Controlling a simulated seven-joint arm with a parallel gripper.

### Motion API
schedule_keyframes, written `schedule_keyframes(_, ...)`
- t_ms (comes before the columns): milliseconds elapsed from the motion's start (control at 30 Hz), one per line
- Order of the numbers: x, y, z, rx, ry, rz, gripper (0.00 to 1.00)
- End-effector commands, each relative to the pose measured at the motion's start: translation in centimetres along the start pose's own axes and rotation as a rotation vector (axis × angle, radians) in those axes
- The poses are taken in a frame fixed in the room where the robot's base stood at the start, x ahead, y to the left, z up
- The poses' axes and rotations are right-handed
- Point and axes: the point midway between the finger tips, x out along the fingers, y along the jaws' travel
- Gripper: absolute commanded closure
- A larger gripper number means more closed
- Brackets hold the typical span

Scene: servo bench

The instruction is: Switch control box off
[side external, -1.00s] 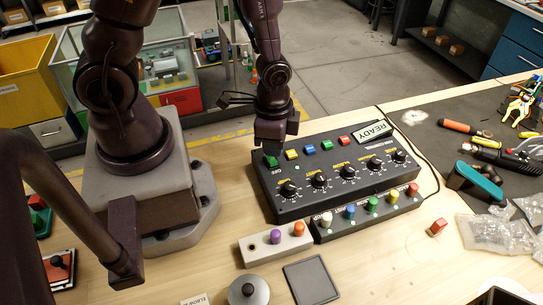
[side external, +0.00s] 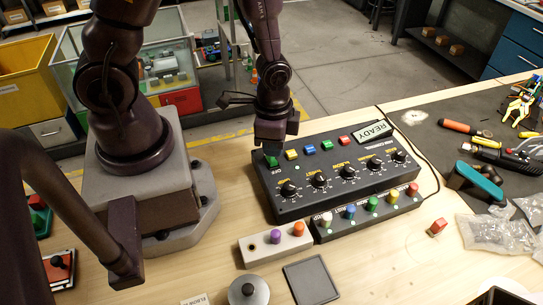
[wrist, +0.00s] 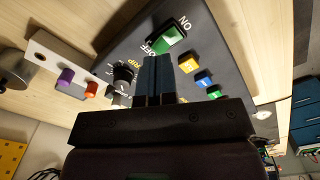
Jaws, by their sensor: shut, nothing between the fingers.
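The control box (side external: 330,200) is a dark panel with a row of knobs, coloured buttons and a READY plate, lying on the bench. Its green rocker switch (side external: 271,161) is at the far left corner; it also shows in the wrist view (wrist: 170,34) between ON and OFF labels. I cannot tell which way the rocker is tilted. My gripper (side external: 272,151) is just above the switch, fingers pointing down and partly covering it. In the wrist view my two fingers (wrist: 157,58) are together and empty, near the OFF end. Contact is not clear.
A strip with coloured caps (side external: 366,211) lies along the box's front edge. A pale block with purple and orange pegs (side external: 276,245) is left of it. Tools lie on the dark mat at far right.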

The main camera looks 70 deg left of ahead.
Motion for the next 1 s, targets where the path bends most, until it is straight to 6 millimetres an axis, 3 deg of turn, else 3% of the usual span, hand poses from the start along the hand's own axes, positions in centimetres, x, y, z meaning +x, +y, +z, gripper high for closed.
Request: schedule_keyframes(1000, 1.3, 0.0, 0.0, 0.0, 0.0, 0.0, 1.0)
